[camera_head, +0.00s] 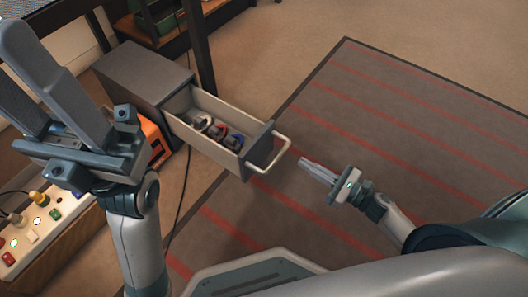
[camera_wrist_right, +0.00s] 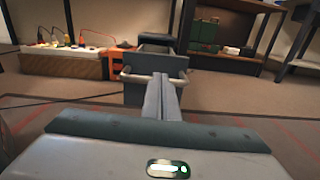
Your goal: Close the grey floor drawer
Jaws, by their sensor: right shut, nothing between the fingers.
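The grey floor drawer's cabinet (camera_head: 145,75) stands on the floor. Its drawer (camera_head: 205,149) is pulled well out, with several small dark, red and blue items inside. A pale bar handle (camera_head: 280,158) is on the drawer's grey front (camera_head: 258,150). My right gripper (camera_head: 303,163) is shut and empty, just in front of the handle and pointing at it. In the right wrist view, the shut fingers (camera_wrist_right: 163,83) overlap the handle (camera_wrist_right: 138,78); contact cannot be told. My left gripper (camera_head: 25,60) is raised at the upper left, away from the drawer; its jaw gap is unclear.
An orange box (camera_head: 152,132) stands beside the cabinet. A bench with lamps and knobs (camera_head: 40,235) is at the left. A dark shelf post (camera_head: 198,50) rises behind the drawer. The red-striped mat (camera_head: 400,120) is clear to the right.

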